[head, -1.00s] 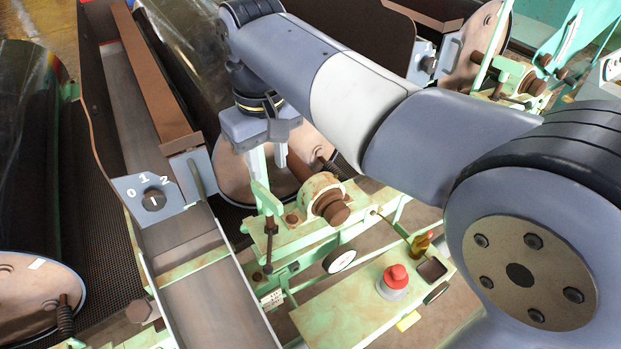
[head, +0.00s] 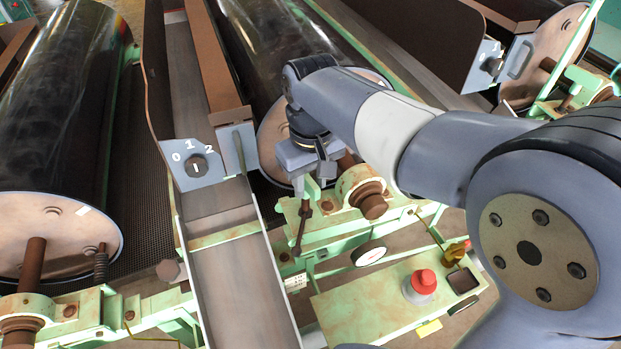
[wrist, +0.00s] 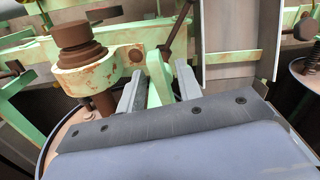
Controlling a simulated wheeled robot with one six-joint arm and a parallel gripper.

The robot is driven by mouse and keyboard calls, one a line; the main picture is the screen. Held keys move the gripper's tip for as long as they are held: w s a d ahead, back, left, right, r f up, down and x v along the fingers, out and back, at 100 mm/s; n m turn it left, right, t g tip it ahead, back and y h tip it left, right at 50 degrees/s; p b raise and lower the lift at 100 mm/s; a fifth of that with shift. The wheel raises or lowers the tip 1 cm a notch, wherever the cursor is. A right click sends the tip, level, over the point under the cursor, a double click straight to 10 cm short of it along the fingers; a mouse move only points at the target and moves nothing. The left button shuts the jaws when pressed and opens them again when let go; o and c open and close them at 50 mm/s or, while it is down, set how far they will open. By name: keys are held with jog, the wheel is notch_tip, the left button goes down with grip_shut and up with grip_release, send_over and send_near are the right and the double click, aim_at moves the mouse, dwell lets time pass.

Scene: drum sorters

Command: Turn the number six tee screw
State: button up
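A rusty tee screw (head: 301,228) stands upright in the green frame, left of the bearing block, in the head view. In the wrist view a rusty rod (wrist: 178,30), probably this screw, rises beyond the fingers beside a green bracket (wrist: 158,78). No number six is readable; a small white label (head: 296,282) is below the screw.
A rusty bearing and shaft (head: 366,198) stand close right of the gripper. A grey chute (head: 235,285) with a 0-1-2 dial (head: 196,167) lies to the left. A green panel with a red button (head: 423,281) is at front right. Large drums (head: 65,110) stand behind.

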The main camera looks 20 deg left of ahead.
jog(key=shift+c, duration=0.3)
grip_shut()
dwell(0.4)
jog(key=n, duration=0.1)
jog(key=n+p, duration=0.1)
jog(key=n, duration=0.2)
jog(key=shift+w+d+p, duration=0.15)
jog(key=shift+w+p, duration=0.1)
jog(key=shift+p, duration=0.15)
jog(key=shift+w+a+f+n+p, duration=0.1)
jog(key=shift+w+a+n+p, duration=0.45)
jog(key=shift+n, duration=3.7)
jog(key=shift+w+a+r+n+p, duration=0.15)
jog(key=shift+n+p, duration=0.75)
jog(key=shift+n, duration=3.3)
jog(key=shift+w+a+f+n+p, duration=0.15)
jog(key=shift+w+a+n+p, duration=0.4)
jog(key=shift+n, duration=3.7)
jog(key=shift+s+d, duration=0.15)
jog(key=shift+d, duration=0.05)
